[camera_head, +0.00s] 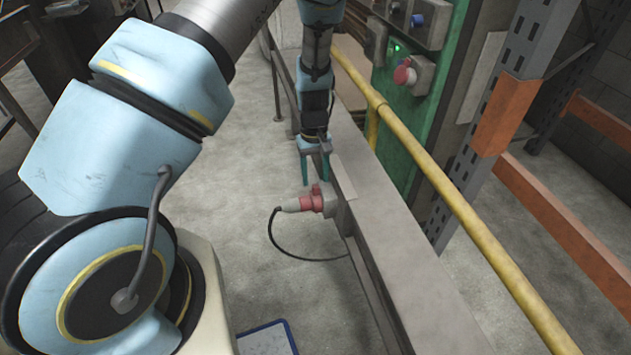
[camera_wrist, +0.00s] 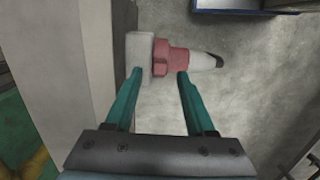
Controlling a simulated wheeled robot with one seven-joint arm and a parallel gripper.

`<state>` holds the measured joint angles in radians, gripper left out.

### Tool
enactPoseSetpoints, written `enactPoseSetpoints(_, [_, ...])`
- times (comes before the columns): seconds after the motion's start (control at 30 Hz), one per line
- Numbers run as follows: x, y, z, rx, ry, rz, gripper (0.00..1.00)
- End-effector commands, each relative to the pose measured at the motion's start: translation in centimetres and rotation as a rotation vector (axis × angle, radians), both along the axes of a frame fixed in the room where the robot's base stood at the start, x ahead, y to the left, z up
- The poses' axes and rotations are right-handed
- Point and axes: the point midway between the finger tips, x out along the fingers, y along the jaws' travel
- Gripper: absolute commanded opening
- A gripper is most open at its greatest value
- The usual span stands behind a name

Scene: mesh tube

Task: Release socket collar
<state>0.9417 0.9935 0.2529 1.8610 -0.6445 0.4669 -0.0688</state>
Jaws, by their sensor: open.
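The red socket collar (camera_head: 316,197) is on the side of the grey beam, with a red plug (camera_head: 305,203) in line with it and a black cable running from the plug's grey end. In the wrist view the collar (camera_wrist: 161,57) joins a pale socket box (camera_wrist: 139,50), and the plug (camera_wrist: 179,60) points right. My gripper (camera_head: 315,180) hangs just above the collar, fingers pointing down. In the wrist view my gripper (camera_wrist: 160,82) has its teal fingers spread, one tip near the box and one near the plug. Nothing is clearly held.
The grey beam (camera_head: 385,250) runs beside the socket, with a yellow rail (camera_head: 455,205) to its right. A green control panel (camera_head: 425,110) with a red button (camera_head: 404,74) stands behind. A blue-edged tray (camera_head: 266,340) lies on the floor. The black cable (camera_head: 290,252) loops below the plug.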

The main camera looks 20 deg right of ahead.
Motion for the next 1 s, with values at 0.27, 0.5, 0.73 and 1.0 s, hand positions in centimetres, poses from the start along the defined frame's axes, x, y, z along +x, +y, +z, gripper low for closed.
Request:
enactPoseSetpoints(0.27, [0.6,-0.2,5.4,-0.004,-0.002,0.000,0.55])
enactPoseSetpoints(0.5, [0.8,-0.1,8.1,-0.001,-0.001,-0.001,0.55])
enactPoseSetpoints(0.73, [0.8,-0.1,8.5,0.000,0.001,0.001,0.55])
enactPoseSetpoints(1.0, [0.8,-0.1,8.5,0.000,0.001,0.001,0.55])
